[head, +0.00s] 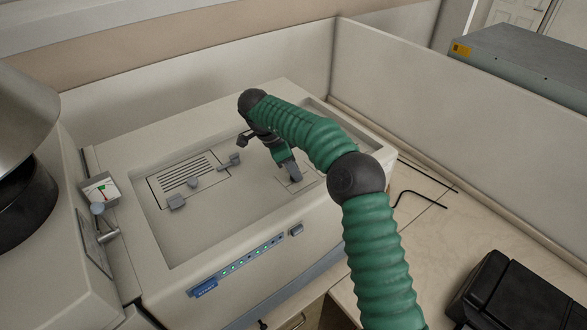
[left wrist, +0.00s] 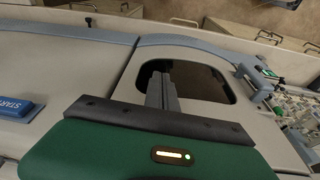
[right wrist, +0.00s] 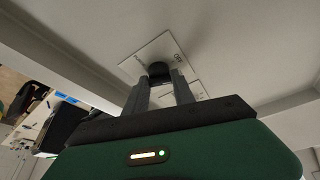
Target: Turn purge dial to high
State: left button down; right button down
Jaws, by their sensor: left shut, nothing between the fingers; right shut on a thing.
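The purge dial (right wrist: 158,70) is a small dark round knob on a pale labelled plate (right wrist: 155,53) in the right wrist view. My right gripper (right wrist: 158,82) is shut on the dial, with one finger on each side. In the head view the right gripper (head: 293,173) reaches down to the plate in the recessed top of the pale spectrometer (head: 240,215), and hides the dial. My left gripper (left wrist: 161,82) is shut and empty before a dark window (left wrist: 205,85) in the left wrist view. It does not show in the head view.
A vented panel (head: 187,172) with several small latches lies left of my right gripper. A blue START button (head: 205,289) and a row of lit indicators are on the front. A raised rim surrounds the recess. A grey box (head: 520,75) stands at upper right.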

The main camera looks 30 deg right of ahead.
jog(key=shift+w+d+m+g+y, duration=0.1)
jog(key=shift+m+g+y, duration=0.2)
jog(key=shift+m, duration=0.85)
jog(key=shift+w+m+g+y, duration=0.15)
jog(key=shift+m+g, duration=0.25)
jog(key=shift+m, duration=0.75)
jog(key=shift+s+r, duration=0.1)
jog(key=c, duration=1.3)
grip_release()
jog(key=shift+o, duration=1.2)
jog(key=shift+w, duration=0.2)
jog(key=shift+s+d, duration=0.1)
